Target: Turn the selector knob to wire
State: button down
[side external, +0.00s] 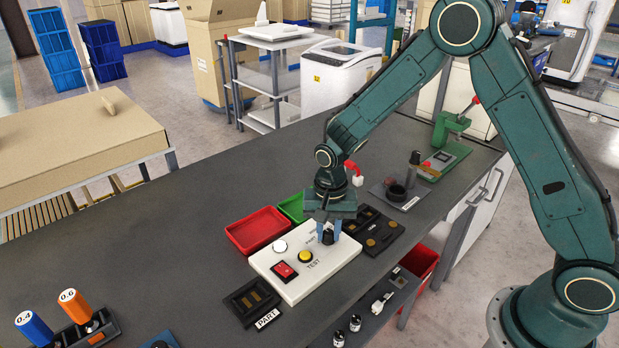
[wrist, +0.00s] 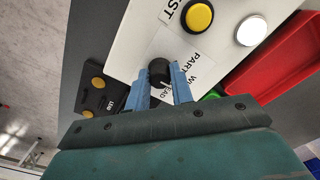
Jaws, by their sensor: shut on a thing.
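The black selector knob (wrist: 159,72) stands on a white panel (wrist: 130,38) in the wrist view. Labels around it read "PART", "WIRE" and a partly covered one ending in "AD". My gripper (wrist: 163,88) has its blue fingers on both sides of the knob, shut on it. In the side external view the knob (side external: 328,238) shows between the fingers of my gripper (side external: 328,232), which points down at the white panel (side external: 310,285). Which label the knob's pointer faces is hard to tell.
The panel also carries a yellow button (side external: 305,256), a white round button (side external: 280,246) and a red switch (side external: 284,271). A red tray (side external: 258,230) and a green tray (side external: 292,207) sit behind it. Dark fixtures (side external: 372,231) lie close on the right.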

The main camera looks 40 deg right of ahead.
aim_at(329, 232)
dwell(0.3)
jog(key=c, duration=1.2)
grip_release()
jog(key=shift+r, duration=0.15)
notch_tip(329, 232, up, 14)
jog(key=shift+f, duration=0.2)
jog(key=shift+r, duration=0.1)
